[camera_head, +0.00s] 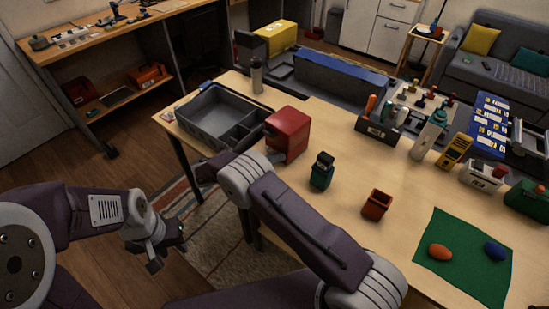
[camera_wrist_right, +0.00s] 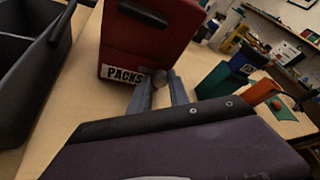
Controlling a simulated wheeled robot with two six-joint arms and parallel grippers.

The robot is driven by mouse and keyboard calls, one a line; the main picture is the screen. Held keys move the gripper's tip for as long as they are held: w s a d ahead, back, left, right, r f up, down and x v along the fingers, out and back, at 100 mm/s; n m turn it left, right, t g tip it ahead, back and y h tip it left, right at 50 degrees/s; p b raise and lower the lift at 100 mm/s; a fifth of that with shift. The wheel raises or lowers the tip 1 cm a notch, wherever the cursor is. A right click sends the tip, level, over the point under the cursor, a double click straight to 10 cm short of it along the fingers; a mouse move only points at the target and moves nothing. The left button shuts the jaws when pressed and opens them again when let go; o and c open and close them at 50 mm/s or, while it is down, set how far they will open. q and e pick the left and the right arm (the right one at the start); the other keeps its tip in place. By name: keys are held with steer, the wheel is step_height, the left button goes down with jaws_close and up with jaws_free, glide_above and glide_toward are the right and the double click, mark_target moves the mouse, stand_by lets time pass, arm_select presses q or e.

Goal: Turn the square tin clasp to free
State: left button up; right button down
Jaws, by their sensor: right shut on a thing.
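A red square tin (camera_head: 288,134) stands on the table beside the grey tray. In the right wrist view the tin (camera_wrist_right: 150,45) has a dark handle on its upper part and a label reading "PACKS" at its lower edge. A small grey clasp (camera_wrist_right: 160,79) shows beside the label, between the fingertips of my right gripper (camera_wrist_right: 158,90). The gripper is shut on it. In the head view my right arm partly covers this gripper and the clasp is hidden. My left gripper (camera_head: 165,251) hangs empty off the table's left side, its fingers apart.
A grey divided tray (camera_head: 193,122) stands left of the tin and a flask (camera_head: 257,76) behind it. A dark green container (camera_head: 321,171) and a small orange-red bin (camera_head: 376,205) stand to the right. A green mat (camera_head: 465,275) lies at the front right.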

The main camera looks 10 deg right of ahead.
stand_by(0.4)
steer(key=c, duration=1.2)
jaws_free()
steer(key=shift+c, duration=0.2)
steer(key=b+v, duration=0.1)
steer(key=v, duration=0.8)
